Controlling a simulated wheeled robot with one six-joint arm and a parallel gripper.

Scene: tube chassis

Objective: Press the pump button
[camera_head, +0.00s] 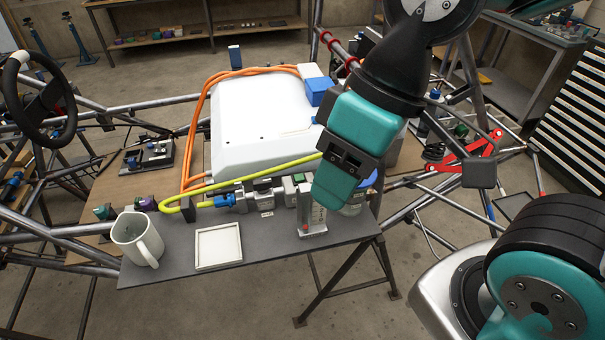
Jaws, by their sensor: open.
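A small pump assembly of metal blocks and fittings (265,190) stands along the back of the dark grey bench top (180,270). A small green part (297,178) shows on top of it, left of my gripper. I cannot tell for certain whether this is the pump button. My gripper (331,202) is open and points down over the right part of the bench, its fingertips largely hidden by its own teal body. A silver upright block (312,222) with small red marks stands just below and left of it. I cannot tell whether they touch.
A white mug (138,240) and a shallow white tray (218,246) stand at the bench's front left. Chassis tubes (60,232) surround the bench.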

